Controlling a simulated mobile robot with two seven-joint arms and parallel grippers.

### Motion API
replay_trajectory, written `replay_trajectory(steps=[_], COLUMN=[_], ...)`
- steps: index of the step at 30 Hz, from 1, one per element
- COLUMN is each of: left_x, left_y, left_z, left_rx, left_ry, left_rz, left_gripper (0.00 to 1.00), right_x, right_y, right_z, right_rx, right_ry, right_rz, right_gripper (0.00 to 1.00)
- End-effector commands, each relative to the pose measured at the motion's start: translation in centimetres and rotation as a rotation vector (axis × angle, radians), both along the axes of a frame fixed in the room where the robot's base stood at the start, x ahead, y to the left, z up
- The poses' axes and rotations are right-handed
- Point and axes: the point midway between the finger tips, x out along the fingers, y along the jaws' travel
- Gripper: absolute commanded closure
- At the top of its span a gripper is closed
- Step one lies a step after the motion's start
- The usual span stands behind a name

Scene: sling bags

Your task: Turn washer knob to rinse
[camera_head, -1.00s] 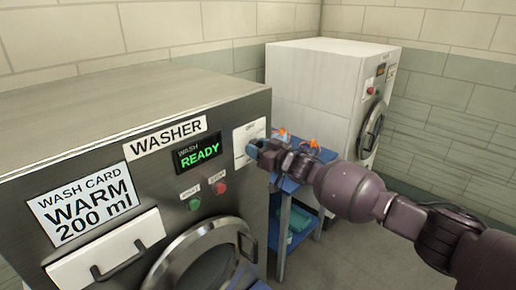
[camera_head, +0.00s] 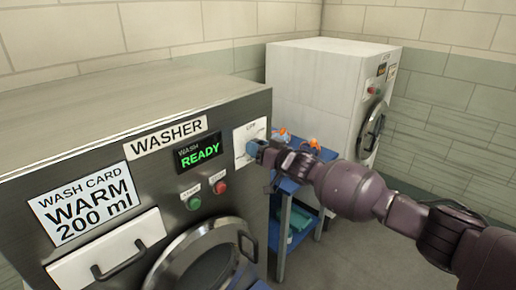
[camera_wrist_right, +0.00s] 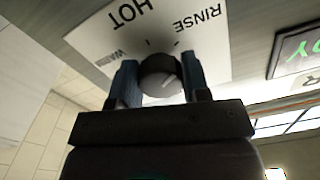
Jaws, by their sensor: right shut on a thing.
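The washer (camera_head: 150,175) is a grey metal box at the left in the head view. Its display (camera_head: 198,152) reads "WASH READY" in green. The round dark knob (camera_wrist_right: 160,77) shows in the right wrist view, on a white dial plate (camera_wrist_right: 205,45) with the words HOT, RINSE and one blurred label. A light mark on the knob slants toward the RINSE side. My right gripper (camera_wrist_right: 160,85) has its blue fingers on both sides of the knob, shut on it. In the head view the gripper (camera_head: 256,148) hides the knob. My left gripper is not in view.
Below the display are a green button (camera_head: 194,203) and a red button (camera_head: 220,187). A round door (camera_head: 205,262) and a drawer (camera_head: 105,250) with a handle are on the front. A blue cart (camera_head: 290,205) and a white machine (camera_head: 315,85) stand behind my right arm.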

Motion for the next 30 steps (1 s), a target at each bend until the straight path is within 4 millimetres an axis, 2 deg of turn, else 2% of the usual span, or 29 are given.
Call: replay_trajectory(steps=[1, 6, 19, 30], left_x=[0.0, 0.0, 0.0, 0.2], left_y=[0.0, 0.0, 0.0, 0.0], left_z=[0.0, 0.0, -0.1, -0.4], left_rx=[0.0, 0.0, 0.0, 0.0], left_ry=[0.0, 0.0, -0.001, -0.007], left_rz=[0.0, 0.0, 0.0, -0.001], left_gripper=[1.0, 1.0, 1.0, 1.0], right_x=[0.0, 0.0, -0.5, -4.0], right_y=[0.0, 0.0, -0.6, -4.0], right_z=[0.0, 0.0, 0.0, -0.1], right_rx=[0.002, 0.001, 0.001, 0.001], right_ry=[0.002, 0.001, 0.0, 0.001], right_rz=[0.0, 0.0, 0.0, -0.001], right_gripper=[0.55, 0.31, 0.31, 0.31])
